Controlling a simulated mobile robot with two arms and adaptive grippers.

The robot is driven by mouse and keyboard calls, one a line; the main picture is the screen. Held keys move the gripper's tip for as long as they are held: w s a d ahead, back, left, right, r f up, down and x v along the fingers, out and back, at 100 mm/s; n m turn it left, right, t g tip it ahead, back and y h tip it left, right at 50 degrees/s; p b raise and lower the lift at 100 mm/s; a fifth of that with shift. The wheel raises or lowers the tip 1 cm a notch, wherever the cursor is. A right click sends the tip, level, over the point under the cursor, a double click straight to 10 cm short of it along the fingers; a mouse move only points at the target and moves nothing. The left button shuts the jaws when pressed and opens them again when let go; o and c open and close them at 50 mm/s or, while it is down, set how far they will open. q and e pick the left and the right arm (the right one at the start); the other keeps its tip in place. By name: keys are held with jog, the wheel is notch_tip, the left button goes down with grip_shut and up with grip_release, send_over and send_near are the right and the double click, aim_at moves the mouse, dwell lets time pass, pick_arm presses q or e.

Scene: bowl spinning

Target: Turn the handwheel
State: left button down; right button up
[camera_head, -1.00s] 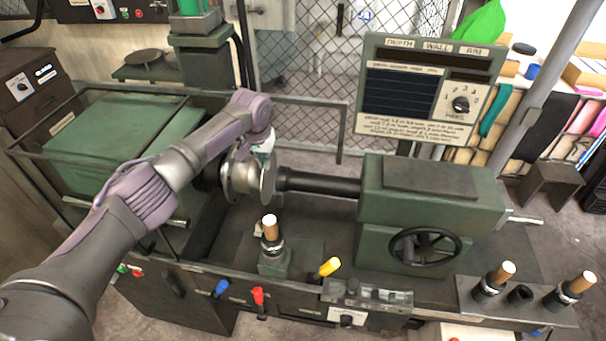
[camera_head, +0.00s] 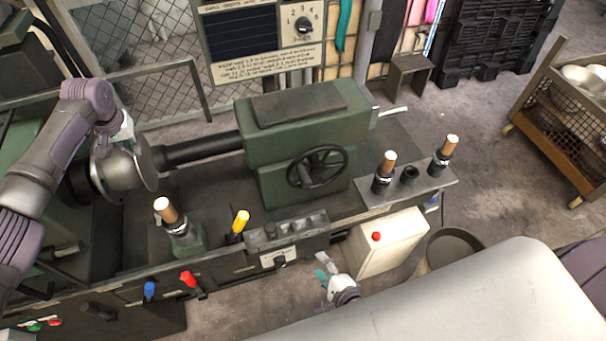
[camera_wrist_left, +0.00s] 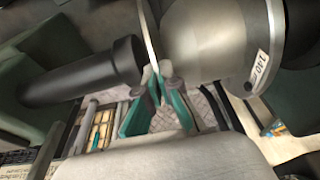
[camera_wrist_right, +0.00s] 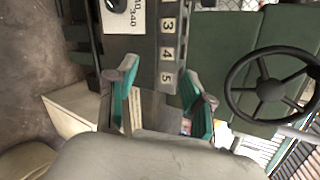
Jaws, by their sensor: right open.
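The black spoked handwheel (camera_head: 317,167) is on the front of the green tailstock housing (camera_head: 305,115). It also shows at the right of the right wrist view (camera_wrist_right: 270,89). My right gripper (camera_head: 326,268) is open and empty, low in front of the machine, below the handwheel in the head view. In the right wrist view its spread teal fingers (camera_wrist_right: 160,80) are left of the wheel and apart from it. My left gripper (camera_head: 126,124) is at the top of the metal disc (camera_head: 149,166). In the left wrist view its fingers (camera_wrist_left: 158,72) close on the disc's thin edge.
A yellow lever (camera_head: 239,222) and a switch panel (camera_head: 285,240) line the machine's front edge. Wooden-tipped tools (camera_head: 386,172) stand on the right shelf. A white box with a red button (camera_head: 392,240) and a dark round pan (camera_head: 454,247) are near my right gripper.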

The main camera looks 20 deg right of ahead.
jog(key=w+r+m+t, duration=0.3)
jog(key=w+r+m, duration=0.1)
jog(key=r+m, duration=0.4)
jog(key=m+t+h, duration=0.2)
jog(key=m+t, duration=0.1)
jog(key=m, duration=0.6)
send_near(303, 176)
jog(key=w, duration=0.7)
jog(key=w+f, duration=0.1)
jog(key=w, duration=0.3)
jog(key=shift+d, duration=0.1)
grip_shut()
